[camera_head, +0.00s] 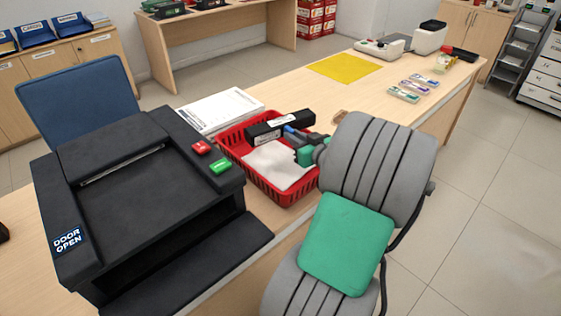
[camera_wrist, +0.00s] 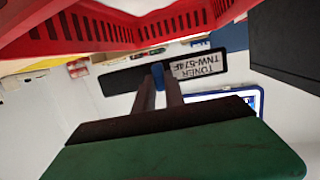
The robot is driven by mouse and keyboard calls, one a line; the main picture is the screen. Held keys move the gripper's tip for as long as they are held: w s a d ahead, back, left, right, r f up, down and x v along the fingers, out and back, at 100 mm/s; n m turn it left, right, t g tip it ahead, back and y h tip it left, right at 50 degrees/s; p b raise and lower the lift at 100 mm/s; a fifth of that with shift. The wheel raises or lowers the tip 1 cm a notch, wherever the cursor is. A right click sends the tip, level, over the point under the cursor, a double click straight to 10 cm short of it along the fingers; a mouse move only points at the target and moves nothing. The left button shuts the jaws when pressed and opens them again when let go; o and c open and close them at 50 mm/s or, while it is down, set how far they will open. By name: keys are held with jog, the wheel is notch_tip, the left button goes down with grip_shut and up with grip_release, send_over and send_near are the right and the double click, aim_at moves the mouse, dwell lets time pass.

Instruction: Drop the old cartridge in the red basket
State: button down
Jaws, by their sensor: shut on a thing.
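The old cartridge (camera_head: 281,126) is a long black bar with a white label. In the wrist view the cartridge (camera_wrist: 115,83) reads "TONER TNW-574F" upside down and has a blue tab (camera_wrist: 158,70). My gripper (camera_head: 297,136) is shut on the cartridge at this blue tab; the fingers (camera_wrist: 160,86) reach it in the wrist view. The red basket (camera_head: 286,198) stands on the counter, with a white sheet (camera_head: 272,165) inside. The cartridge is over the basket's far part, covering some of the far rim. The gap below it is hard to judge. The basket's slotted wall (camera_wrist: 130,30) crosses the wrist view.
A black printer (camera_head: 140,190) marked "DOOR OPEN" stands left of the basket, with a red button (camera_head: 201,147) and a green button (camera_head: 219,166). A stack of paper (camera_head: 220,110) lies behind the basket. A yellow mat (camera_head: 345,67) and small coloured packs (camera_head: 403,95) lie further right.

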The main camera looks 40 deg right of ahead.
jog(key=shift+f, duration=0.25)
jog(key=c, duration=1.3)
grip_release()
jog(key=shift+f, duration=0.1)
jog(key=v, duration=0.8)
jog(key=shift+b, duration=0.3)
